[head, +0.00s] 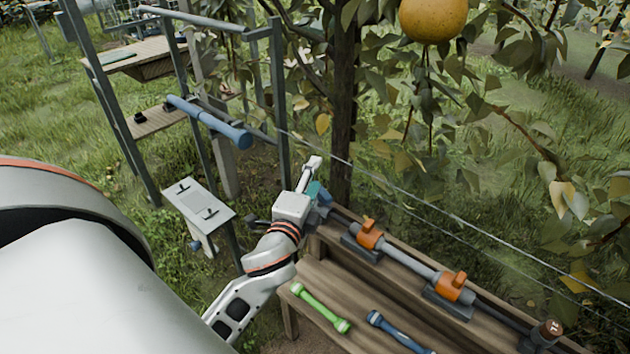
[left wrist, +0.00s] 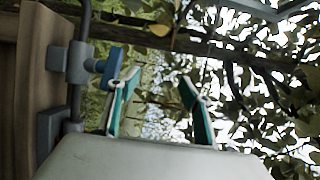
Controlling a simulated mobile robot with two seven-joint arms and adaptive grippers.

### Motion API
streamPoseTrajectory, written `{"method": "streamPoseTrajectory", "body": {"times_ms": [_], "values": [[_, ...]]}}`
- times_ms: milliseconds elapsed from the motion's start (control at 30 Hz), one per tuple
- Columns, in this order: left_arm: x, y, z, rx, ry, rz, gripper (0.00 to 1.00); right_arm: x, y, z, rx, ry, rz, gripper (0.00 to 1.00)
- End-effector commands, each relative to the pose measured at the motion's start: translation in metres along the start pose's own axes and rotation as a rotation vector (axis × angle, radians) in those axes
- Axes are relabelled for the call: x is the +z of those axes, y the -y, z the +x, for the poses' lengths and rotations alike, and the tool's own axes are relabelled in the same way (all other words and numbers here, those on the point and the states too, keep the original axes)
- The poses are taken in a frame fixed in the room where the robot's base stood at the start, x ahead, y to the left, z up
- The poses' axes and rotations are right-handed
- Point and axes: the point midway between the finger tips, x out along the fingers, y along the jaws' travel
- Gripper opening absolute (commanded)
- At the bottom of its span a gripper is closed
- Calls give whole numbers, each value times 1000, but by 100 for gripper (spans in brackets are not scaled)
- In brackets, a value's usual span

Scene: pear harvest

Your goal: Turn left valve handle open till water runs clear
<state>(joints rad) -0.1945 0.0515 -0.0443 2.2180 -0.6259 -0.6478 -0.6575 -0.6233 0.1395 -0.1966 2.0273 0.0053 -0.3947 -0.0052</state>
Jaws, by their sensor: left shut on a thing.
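My left gripper (head: 318,188) is at the left end of the pipe on the wooden bench, by the blue valve handle (head: 323,198). In the left wrist view the blue handle (left wrist: 112,66) sits on a grey fitting beside the teal fingers (left wrist: 158,100), against the left one. The gripper is shut on the handle, though the fingers look spread and the contact is partly hidden. Two orange valves (head: 369,235) (head: 455,287) stand farther right along the grey pipe (head: 410,264). I see no running water. My right gripper is not in view.
A green tool (head: 320,308) and a blue tool (head: 398,333) lie on the wooden bench (head: 345,286). A metal frame with a blue bar (head: 210,122) stands at left. A tree trunk (head: 343,110) and thin wires are behind the gripper. A pear (head: 433,18) hangs above.

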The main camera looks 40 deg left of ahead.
Motion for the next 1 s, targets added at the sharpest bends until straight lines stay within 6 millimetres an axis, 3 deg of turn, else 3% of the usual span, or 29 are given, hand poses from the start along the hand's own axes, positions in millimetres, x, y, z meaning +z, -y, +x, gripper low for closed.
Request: {"method": "streamPoseTrajectory", "body": {"times_ms": [600, 1000], "values": [[6, -13, -40, 21, 2, 4, 21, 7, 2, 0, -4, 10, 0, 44], [7, -14, -44, 22, 3, 5, 21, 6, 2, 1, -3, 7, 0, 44]]}}
